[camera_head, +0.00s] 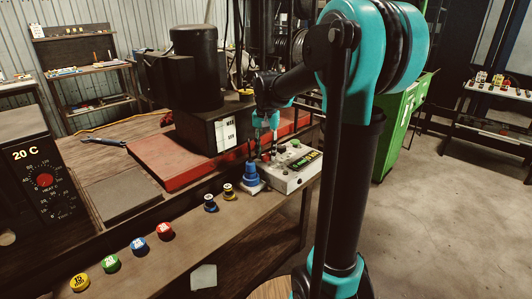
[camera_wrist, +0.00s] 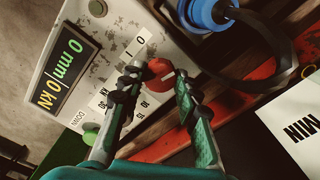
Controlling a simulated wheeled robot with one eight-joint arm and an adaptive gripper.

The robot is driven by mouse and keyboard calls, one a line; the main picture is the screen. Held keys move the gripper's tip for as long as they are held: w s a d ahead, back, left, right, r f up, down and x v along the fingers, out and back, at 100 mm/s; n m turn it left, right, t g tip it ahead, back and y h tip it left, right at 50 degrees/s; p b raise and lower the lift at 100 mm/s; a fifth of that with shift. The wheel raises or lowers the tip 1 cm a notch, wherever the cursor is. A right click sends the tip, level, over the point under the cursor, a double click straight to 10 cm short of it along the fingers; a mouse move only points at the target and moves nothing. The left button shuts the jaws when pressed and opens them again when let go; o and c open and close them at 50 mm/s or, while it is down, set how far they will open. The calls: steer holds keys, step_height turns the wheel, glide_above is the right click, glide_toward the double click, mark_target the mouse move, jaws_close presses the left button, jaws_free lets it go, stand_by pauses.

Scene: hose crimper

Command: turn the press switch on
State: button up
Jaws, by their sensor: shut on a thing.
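The press control box (camera_head: 292,178) is a worn white panel on the bench, right of the press, and it fills the upper left of the wrist view (camera_wrist: 115,25). A red switch knob (camera_wrist: 160,73) sits at the panel's edge near "O" and "I" marks. My gripper (camera_wrist: 158,78) has its two fingertips on either side of this knob and is shut on it. The fingers partly cover the knob and the labels beside it. In the head view my gripper (camera_head: 265,150) points down at the box, and the knob is hard to make out.
A blue fitting (camera_head: 251,175) stands close left of the box. The black press (camera_head: 197,85) rises behind. Colored caps (camera_head: 138,243) line the bench front.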

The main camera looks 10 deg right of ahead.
mark_target(266, 154)
steer(key=m, duration=0.6)
stand_by(0.6)
steer(key=o, duration=1.2)
steer(key=shift+c, duration=0.2)
step_height(266, 154, up, 12)
